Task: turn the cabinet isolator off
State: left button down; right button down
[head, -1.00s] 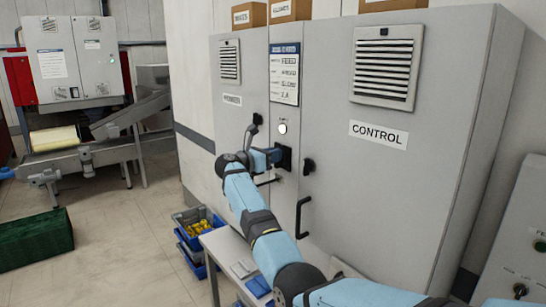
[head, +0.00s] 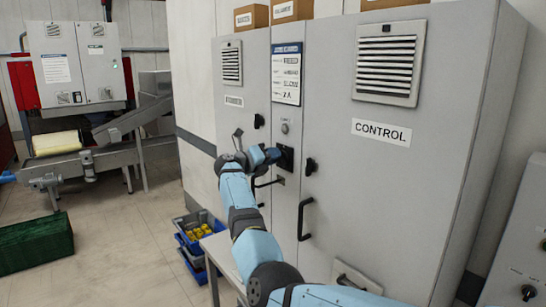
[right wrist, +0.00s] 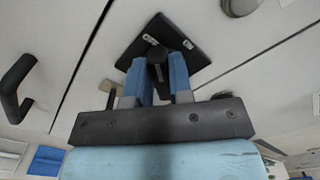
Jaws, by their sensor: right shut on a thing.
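The isolator is a black square plate (head: 289,163) with a dark rotary handle on the narrow middle panel of the grey cabinet (head: 345,190). In the right wrist view its plate (right wrist: 181,35) stands straight ahead, with the handle (right wrist: 157,56) between the two blue fingers. My right gripper (head: 274,156) is shut on the handle, and the fingers (right wrist: 158,75) stand one on each side of it. A round lamp (head: 285,128) above the isolator looks dull and unlit. My left gripper is not in view.
Door handles flank the isolator, including a black bar handle (head: 305,219) and a black latch (head: 311,166) on the CONTROL door. Blue bins (head: 188,240) and a small table (head: 219,252) stand low by the cabinet. Open floor lies to the left.

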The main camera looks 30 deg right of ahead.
jog(key=n, duration=0.1)
jog(key=n+p, duration=0.1)
jog(key=n, duration=0.1)
jog(key=shift+w+f+n, duration=0.15)
jog(key=shift+n, duration=0.15)
jog(key=shift+f+n+p, duration=0.15)
jog(key=shift+n+p, duration=0.2)
jog(key=shift+n, duration=0.55)
jog(key=shift+f+n+p, duration=0.15)
jog(key=shift+n+p, duration=0.2)
jog(key=shift+n, duration=0.55)
jog(key=c, duration=1)
grip_release()
jog(key=a+b, duration=0.1)
jog(key=a, duration=0.3)
jog(key=a+b, duration=0.1)
jog(key=a, duration=0.4)
jog(key=s+a+b, duration=0.1)
jog(key=a, duration=0.4)
jog(key=shift+f, duration=0.1)
